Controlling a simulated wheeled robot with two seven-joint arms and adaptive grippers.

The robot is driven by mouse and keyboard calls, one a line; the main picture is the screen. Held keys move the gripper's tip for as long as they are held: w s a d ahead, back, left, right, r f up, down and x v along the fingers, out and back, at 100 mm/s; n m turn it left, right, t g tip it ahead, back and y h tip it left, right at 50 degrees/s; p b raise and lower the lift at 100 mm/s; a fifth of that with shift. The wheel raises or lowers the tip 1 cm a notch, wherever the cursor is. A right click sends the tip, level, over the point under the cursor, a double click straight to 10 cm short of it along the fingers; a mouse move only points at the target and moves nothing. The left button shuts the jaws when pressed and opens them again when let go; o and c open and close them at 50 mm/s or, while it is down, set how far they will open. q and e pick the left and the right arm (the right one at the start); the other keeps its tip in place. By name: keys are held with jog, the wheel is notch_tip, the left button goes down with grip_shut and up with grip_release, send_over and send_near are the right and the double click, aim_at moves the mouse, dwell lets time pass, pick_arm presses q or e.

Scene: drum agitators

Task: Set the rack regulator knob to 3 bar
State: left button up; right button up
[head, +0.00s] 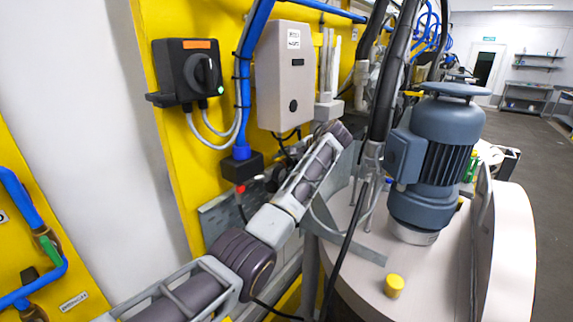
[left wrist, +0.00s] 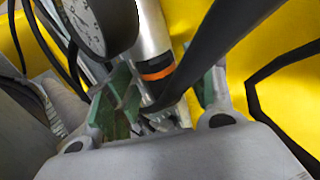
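In the left wrist view a silver cylinder with an orange ring and a dark band (left wrist: 157,72) runs between my left gripper's fingers. It looks like the rack regulator; which part is its knob I cannot tell for sure. A round dark-rimmed gauge (left wrist: 98,24) sits beside it at the upper left. My left gripper (left wrist: 165,95) has its greenish fingers apart on either side of the cylinder, with a gap on the right; contact on the left is unclear. My right gripper is not in view.
In the head view, a grey box (head: 285,75), a black rotary switch (head: 200,72) and blue pipes (head: 243,80) are on the yellow panel. A blue-grey motor (head: 440,150) stands on a drum lid to the right.

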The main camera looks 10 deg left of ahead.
pick_arm(q)
jog(key=c, duration=1)
jog(key=shift+g+h, duration=0.3)
jog(key=shift+h, duration=0.4)
jog(key=o, duration=1)
jog(key=shift+o, duration=0.2)
jog(key=shift+r, duration=0.15)
jog(key=v, duration=1.2)
